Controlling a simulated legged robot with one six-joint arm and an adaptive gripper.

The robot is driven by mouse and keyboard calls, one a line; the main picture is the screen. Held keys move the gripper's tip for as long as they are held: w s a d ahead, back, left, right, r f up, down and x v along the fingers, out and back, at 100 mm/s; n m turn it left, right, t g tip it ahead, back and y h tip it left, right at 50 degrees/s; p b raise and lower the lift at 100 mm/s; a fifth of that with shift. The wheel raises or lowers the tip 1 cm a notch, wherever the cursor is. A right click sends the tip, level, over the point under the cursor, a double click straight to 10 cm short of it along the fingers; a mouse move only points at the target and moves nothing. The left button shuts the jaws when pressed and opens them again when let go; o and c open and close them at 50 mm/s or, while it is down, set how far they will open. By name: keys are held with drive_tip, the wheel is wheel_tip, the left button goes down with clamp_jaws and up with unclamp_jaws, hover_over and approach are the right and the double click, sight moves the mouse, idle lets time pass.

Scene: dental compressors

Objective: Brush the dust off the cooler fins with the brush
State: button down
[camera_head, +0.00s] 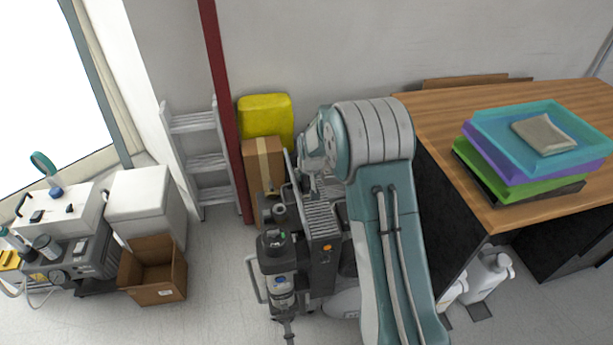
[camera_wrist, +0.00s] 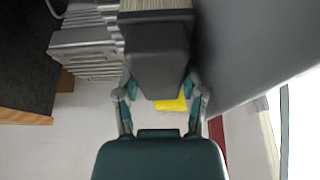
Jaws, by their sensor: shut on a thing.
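My gripper (camera_wrist: 160,86) is shut on the dark grey body of the brush (camera_wrist: 155,50). The brush's pale bristles (camera_wrist: 156,4) show at the top edge of the wrist view, and their tips are out of frame. The grey cooler fins (camera_wrist: 86,42) lie just left of the brush in that view. In the head view the cooler fins (camera_head: 320,219) are on top of the dark compressor unit, with my gripper (camera_head: 313,186) just above them. The brush is hard to make out there. I cannot tell whether bristles touch the fins or how much dust is on them.
A wooden table (camera_head: 440,118) with stacked coloured trays (camera_head: 530,150) stands at the right. A ladder (camera_head: 200,150), red post (camera_head: 222,100), yellow container (camera_head: 266,115) and cardboard box (camera_head: 263,165) stand behind the compressor. An open box (camera_head: 155,290) sits left, with clear floor between.

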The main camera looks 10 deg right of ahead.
drive_tip(key=shift+f, duration=0.9)
idle(0.4)
drive_tip(key=shift+w, duration=2)
drive_tip(key=shift+s+f, duration=0.2)
drive_tip(key=shift+s, duration=0.9)
drive_tip(key=shift+s+f, duration=0.2)
drive_tip(key=shift+s, duration=0.9)
drive_tip(key=shift+w+r, duration=0.2)
drive_tip(key=shift+r, duration=3)
